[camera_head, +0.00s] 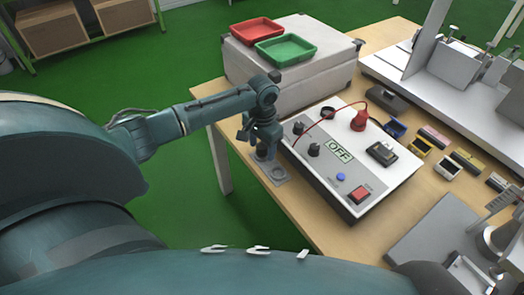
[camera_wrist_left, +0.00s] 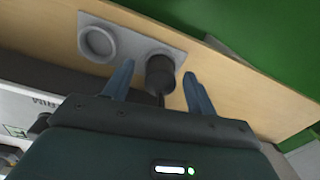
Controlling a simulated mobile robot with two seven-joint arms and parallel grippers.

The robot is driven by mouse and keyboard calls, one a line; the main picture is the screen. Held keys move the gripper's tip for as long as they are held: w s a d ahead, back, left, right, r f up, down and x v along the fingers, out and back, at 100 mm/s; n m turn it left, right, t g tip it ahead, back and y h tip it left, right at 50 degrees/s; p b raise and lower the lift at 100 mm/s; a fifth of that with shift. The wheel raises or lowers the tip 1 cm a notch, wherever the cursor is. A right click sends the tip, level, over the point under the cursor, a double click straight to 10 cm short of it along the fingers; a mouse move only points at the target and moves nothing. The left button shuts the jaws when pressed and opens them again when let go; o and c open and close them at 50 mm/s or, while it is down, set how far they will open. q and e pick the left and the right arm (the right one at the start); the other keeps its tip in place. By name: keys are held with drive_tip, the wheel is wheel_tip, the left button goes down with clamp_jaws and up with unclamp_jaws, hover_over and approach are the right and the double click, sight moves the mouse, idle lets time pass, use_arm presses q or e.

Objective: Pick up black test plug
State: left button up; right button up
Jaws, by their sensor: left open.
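The black test plug (camera_wrist_left: 160,72) stands in one socket of a small grey holder plate (camera_wrist_left: 128,38) at the table edge; the plate's other round socket is empty. In the head view the holder plate (camera_head: 279,178) lies left of the white test box, and my gripper largely hides the plug. My left gripper (camera_head: 262,151) points down over the plug's end of the plate. In the left wrist view its open fingers (camera_wrist_left: 157,80) lie one on each side of the plug, with gaps on both sides. My right gripper does not show.
The white test box (camera_head: 320,171) carries an OFF display, knobs, a red button and a red plug (camera_head: 359,121) with cable. A grey case (camera_head: 290,88) with red and green trays stands behind. Small meters and a metal fixture (camera_head: 440,95) fill the right side.

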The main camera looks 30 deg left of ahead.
use_arm(q)
drive_tip(key=shift+c, duration=0.3)
drive_tip(key=c, duration=1)
drive_tip(key=shift+c, duration=0.2)
drive_tip(key=shift+r, duration=0.15)
